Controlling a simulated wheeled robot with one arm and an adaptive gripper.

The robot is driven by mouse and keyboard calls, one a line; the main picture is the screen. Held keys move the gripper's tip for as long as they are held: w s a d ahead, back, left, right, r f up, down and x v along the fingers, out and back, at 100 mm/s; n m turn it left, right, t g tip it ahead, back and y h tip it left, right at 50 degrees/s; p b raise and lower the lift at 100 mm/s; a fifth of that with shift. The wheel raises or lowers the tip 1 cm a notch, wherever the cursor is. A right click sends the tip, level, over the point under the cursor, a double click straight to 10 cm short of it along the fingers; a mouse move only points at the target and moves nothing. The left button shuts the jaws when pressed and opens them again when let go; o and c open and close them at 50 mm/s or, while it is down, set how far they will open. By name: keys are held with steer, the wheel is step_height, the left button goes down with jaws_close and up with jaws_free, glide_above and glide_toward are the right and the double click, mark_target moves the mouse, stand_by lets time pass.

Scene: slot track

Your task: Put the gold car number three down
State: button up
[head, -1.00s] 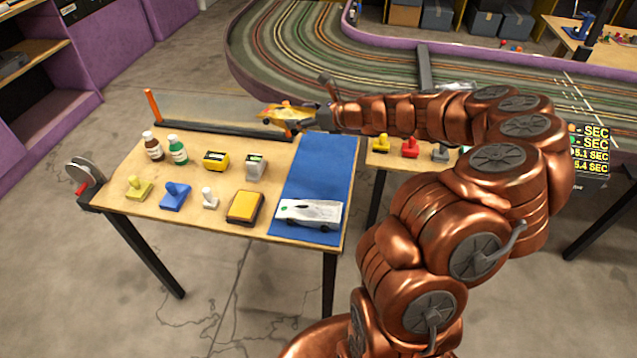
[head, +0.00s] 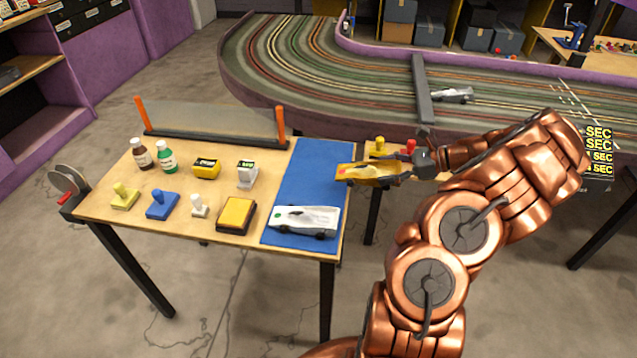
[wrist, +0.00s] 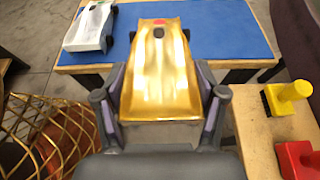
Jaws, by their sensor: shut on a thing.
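The gold car (head: 368,174) is held in my gripper (head: 412,164), just right of the blue mat (head: 307,172). In the wrist view the gold car (wrist: 160,70) sits between the two fingers of my gripper (wrist: 160,118), which are shut on its sides. Its front end points towards the blue mat (wrist: 215,35). No number can be read on it. The car appears to be above the table level, at the gap between two tables; its exact height is hard to tell.
A white car (head: 305,220) lies on the near part of the mat. The mat's far part is clear. Bottles, stamps and a yellow-topped block (head: 236,214) stand left of it. A yellow stamp (wrist: 290,97) and a red stamp (wrist: 298,158) stand on the second table, right of the gripper.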

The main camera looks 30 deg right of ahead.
steer(key=w+a, duration=0.3)
steer(key=w, duration=0.1)
steer(key=w+a+f+p, duration=0.1)
steer(key=w+a, duration=0.2)
steer(key=w, duration=0.1)
steer(key=w+a+p, duration=0.1)
steer(key=w+a, duration=0.2)
steer(key=w, duration=0.1)
steer(key=shift+w+f, duration=0.2)
steer(key=shift+w, duration=0.1)
steer(key=shift+f+p, duration=0.3)
steer(key=shift+f, duration=1.45)
steer(key=o, duration=1.3)
steer(key=shift+s, duration=0.1)
